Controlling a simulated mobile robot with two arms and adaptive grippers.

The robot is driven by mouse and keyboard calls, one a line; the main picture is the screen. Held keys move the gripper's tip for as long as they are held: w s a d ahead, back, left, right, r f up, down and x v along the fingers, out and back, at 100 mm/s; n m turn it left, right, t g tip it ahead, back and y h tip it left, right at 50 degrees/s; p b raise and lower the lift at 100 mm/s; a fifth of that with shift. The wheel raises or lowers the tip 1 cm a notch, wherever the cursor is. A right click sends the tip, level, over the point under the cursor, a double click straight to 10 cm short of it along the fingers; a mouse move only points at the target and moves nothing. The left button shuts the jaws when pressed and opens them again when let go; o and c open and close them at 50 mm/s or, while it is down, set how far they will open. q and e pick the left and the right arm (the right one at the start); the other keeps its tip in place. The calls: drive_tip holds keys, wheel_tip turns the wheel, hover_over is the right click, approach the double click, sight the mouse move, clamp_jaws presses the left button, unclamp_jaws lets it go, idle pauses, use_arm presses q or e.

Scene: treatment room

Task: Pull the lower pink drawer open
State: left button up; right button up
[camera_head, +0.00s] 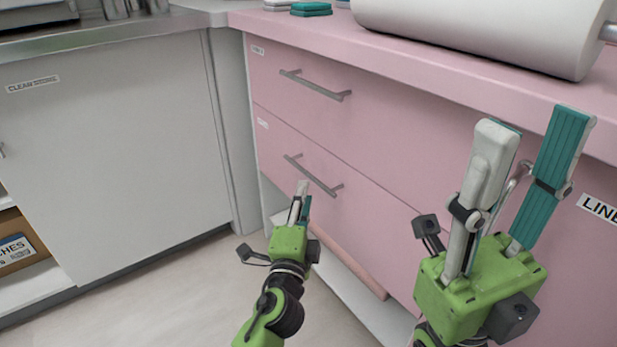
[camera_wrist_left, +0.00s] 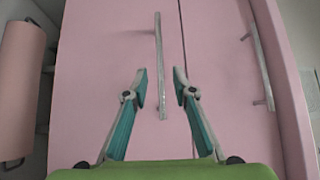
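The lower pink drawer (camera_head: 360,187) is shut, its front flush with the unit. It also fills the middle of the left wrist view (camera_wrist_left: 105,65). Its grey bar handle (camera_head: 312,174) sits just beyond the fingertips of my left gripper (camera_head: 301,190) in the head view. In the left wrist view this handle (camera_wrist_left: 158,50) runs between the two fingers of the open left gripper (camera_wrist_left: 159,73); no finger visibly touches it. My right gripper (camera_head: 540,122) is open and empty, raised in front of the pink unit at the right.
The upper pink drawer (camera_head: 370,100) is shut, with its own handle (camera_head: 315,86). A pink roll (camera_head: 350,262) lies under the lower drawer. A large white roll (camera_head: 480,30) rests on the pink counter. A white cabinet (camera_head: 120,150) stands left. Floor in front is clear.

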sight(308, 173)
use_arm(q)
drive_tip(key=w, duration=0.2)
drive_tip(key=w+b, duration=0.1)
drive_tip(key=w, duration=0.2)
drive_tip(key=w+d+r+b, duration=0.1)
drive_tip(key=w, duration=0.1)
drive_tip(key=shift+w, duration=0.3)
clamp_jaws()
